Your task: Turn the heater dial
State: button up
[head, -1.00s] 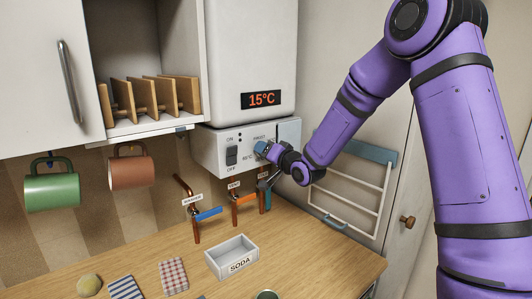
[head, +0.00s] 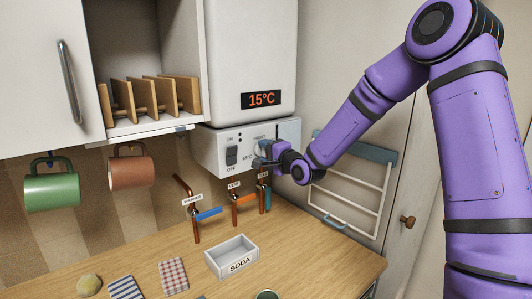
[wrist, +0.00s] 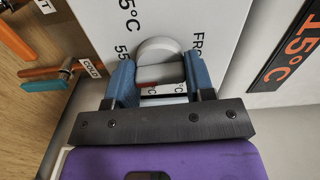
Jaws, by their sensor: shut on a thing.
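The heater (head: 222,168) hangs on the back wall, with a display (head: 261,99) reading 15°C. Its pale round dial (wrist: 158,47) shows in the wrist view between my two blue fingers, against a white panel with printed temperature marks. My gripper (wrist: 159,80) is shut on the dial, one finger on each side. In the head view my gripper (head: 264,153) is at the right part of the heater's lower panel and hides most of the dial. Part of the dial's face and some of the marks are covered by the fingers.
An ON/OFF switch (head: 231,156) sits left of the dial. Below are copper pipes with a blue lever (head: 208,214) and an orange lever (head: 245,198). A towel rack (head: 350,190) is to the right. A SODA tray (head: 232,268) stands on the wooden counter.

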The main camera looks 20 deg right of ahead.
jog(key=shift+f+m, duration=0.15)
jog(key=shift+m, duration=0.25)
jog(key=o, duration=0.9)
jog(key=v, duration=1)
jog(key=shift+s+d, duration=0.15)
jog(key=shift+s, duration=0.25)
